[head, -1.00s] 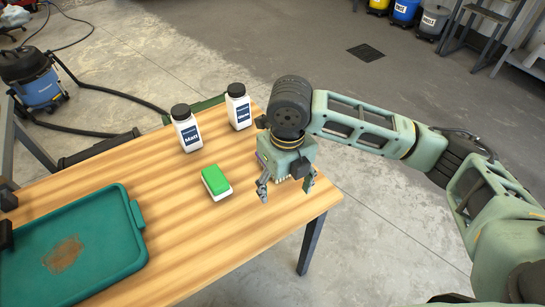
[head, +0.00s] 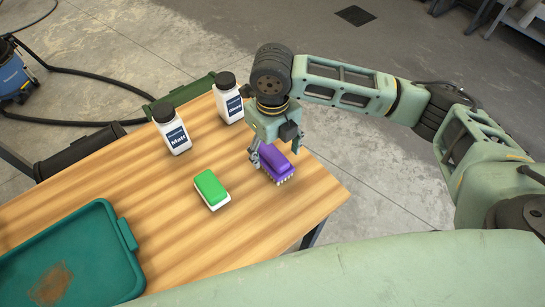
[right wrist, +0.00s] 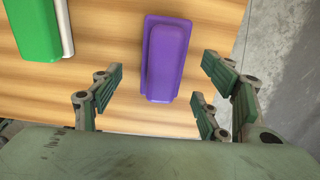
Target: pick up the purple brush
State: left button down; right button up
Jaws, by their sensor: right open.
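The purple brush (head: 277,163) lies on the wooden table near its right edge, with pale bristles showing along its lower side. My right gripper (head: 268,158) is over it, partly hiding its far end. In the right wrist view the brush (right wrist: 166,58) lies ahead of the open right gripper (right wrist: 150,98), its near end between the lines of the two fingers. Nothing is between the fingers' pads except that near end as seen from above; I cannot tell the height gap. My left gripper is not in view.
Two white bottles (head: 172,130) (head: 228,98) stand behind. A teal tray (head: 125,235) is at the left of the table (head: 185,250). The table's right edge is close to the purple brush.

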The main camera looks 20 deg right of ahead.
aim_at(273, 153)
jog(key=f, duration=0.3)
jog(key=shift+w+d, duration=0.15)
jog(key=shift+w, duration=0.05)
jog(key=shift+f, duration=0.6)
jog(key=c, duration=1)
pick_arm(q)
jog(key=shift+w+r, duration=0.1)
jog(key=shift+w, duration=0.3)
pick_arm(e)
jog(key=c, duration=0.3)
jog(key=shift+w+r, duration=0.1)
jog(key=shift+r, duration=0.05)
notch_tip(273, 153, up, 4)
jog(key=shift+r, duration=0.1)
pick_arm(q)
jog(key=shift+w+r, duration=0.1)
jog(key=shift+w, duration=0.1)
pick_arm(e)
jog(key=s+r, duration=0.6)
jog(key=s, duration=0.5)
jog(key=shift+s+d+r, duration=0.3)
jog(key=shift+s+d, duration=0.05)
